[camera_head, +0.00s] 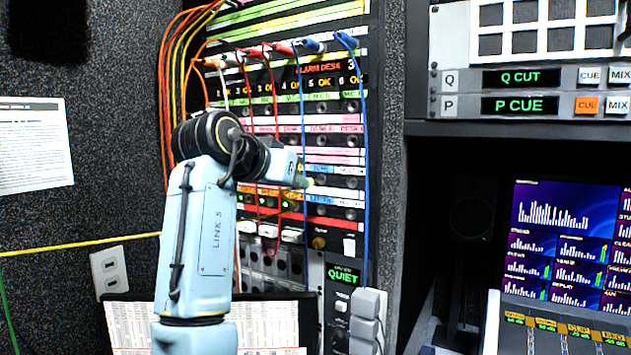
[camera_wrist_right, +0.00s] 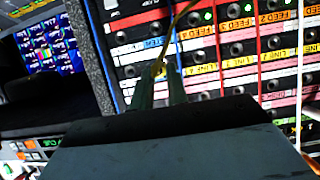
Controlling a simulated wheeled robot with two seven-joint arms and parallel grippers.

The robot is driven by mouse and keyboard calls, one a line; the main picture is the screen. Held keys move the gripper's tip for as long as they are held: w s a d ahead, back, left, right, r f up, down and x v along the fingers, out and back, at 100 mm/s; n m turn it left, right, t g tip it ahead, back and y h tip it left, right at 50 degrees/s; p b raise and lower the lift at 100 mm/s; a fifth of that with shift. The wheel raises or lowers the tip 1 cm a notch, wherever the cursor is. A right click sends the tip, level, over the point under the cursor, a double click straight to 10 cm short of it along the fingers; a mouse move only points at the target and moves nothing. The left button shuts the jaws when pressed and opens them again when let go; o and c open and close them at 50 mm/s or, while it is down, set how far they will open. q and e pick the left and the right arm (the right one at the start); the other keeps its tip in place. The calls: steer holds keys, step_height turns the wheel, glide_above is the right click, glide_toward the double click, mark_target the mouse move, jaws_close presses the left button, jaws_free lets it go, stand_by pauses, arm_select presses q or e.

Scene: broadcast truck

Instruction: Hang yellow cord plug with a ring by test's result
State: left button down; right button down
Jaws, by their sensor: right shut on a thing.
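My right gripper (camera_head: 304,181) is in front of the jack panel (camera_head: 335,213), at mid height. In the right wrist view its two fingers (camera_wrist_right: 160,88) are shut on the yellow cord plug (camera_wrist_right: 158,69). The yellow cord (camera_wrist_right: 180,18) rises from the plug towards the top of that view. The plug is small there, and I cannot make out a ring on it. I cannot tell whether its tip touches a jack. A yellow cord (camera_head: 80,244) also runs across the left wall in the head view and passes behind my arm. My left gripper is not in view.
Red cords (camera_head: 272,90) and blue cords (camera_head: 365,150) hang down the panel from plugs in its top row. A lit strip with "OK" words (camera_head: 290,84) lies below them. A "QUIET" display (camera_head: 343,274) is lower down. A dark recess with a screen (camera_head: 570,240) is to the right.

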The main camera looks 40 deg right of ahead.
steer(key=shift+s+a, duration=0.2)
steer(key=shift+a, duration=0.5)
steer(key=shift+s+a, duration=0.2)
steer(key=shift+a, duration=0.5)
steer(key=shift+s+a+p, duration=0.15)
steer(key=shift+s+a, duration=0.05)
steer(key=shift+a, duration=0.5)
steer(key=shift+s+a+p, duration=0.15)
steer(key=shift+s+a, duration=0.05)
steer(key=shift+a, duration=0.5)
